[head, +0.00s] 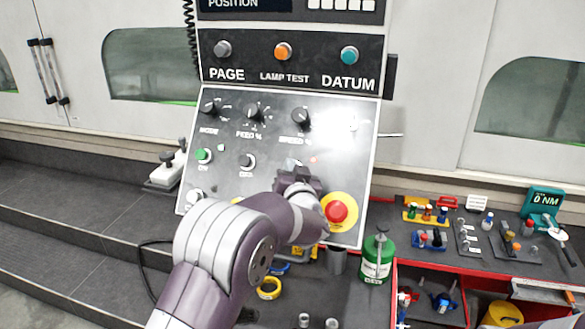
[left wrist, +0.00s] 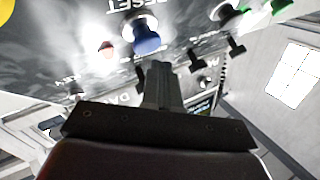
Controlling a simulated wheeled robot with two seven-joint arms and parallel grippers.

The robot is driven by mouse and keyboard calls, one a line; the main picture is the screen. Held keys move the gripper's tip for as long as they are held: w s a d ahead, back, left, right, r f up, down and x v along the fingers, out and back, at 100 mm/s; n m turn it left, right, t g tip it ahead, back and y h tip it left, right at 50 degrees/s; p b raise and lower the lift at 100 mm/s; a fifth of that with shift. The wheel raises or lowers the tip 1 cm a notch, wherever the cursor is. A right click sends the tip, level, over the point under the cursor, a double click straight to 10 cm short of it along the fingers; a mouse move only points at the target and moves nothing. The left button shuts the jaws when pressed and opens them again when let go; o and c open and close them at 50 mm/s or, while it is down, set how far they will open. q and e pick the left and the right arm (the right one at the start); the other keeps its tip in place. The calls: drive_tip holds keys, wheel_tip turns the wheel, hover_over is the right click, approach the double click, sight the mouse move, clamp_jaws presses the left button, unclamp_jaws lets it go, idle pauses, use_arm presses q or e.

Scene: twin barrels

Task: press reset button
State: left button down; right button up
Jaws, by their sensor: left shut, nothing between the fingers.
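The control panel (head: 262,140) stands upright in the head view, its face tilted. The blue reset button (left wrist: 147,38) shows in the left wrist view beside an upside-down RESET label. In the head view the button is hidden behind my gripper and I cannot make it out. My left gripper (head: 299,176) is in front of the lower right of the panel, above and left of the red emergency stop. In the left wrist view its shut, empty fingers (left wrist: 159,72) point toward the reset button, tips close to it. I cannot tell whether they touch. My right gripper is not in view.
The red emergency stop (head: 337,211) on its yellow disc is close to the right of my gripper. A green button (head: 204,155) and knobs (head: 253,111) are on the same panel. A green oil can (head: 378,258) and a red tool bench (head: 470,270) stand below right.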

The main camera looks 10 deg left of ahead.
use_arm(q)
drive_tip(key=shift+w+f, duration=0.1)
idle(0.7)
drive_tip(key=shift+w+f, duration=0.15)
drive_tip(key=shift+w, duration=0.15)
drive_tip(key=shift+w+f, duration=0.3)
drive_tip(key=shift+w, duration=0.05)
idle(0.9)
drive_tip(key=shift+s, duration=0.1)
drive_tip(key=shift+s+r, duration=0.55)
drive_tip(key=shift+s, duration=0.1)
drive_tip(key=s+r, duration=0.1)
drive_tip(key=s, duration=0.1)
drive_tip(key=s+r+p, duration=0.1)
drive_tip(key=r, duration=0.1)
drive_tip(key=shift+s+p, duration=0.3)
drive_tip(key=shift+s, duration=0.1)
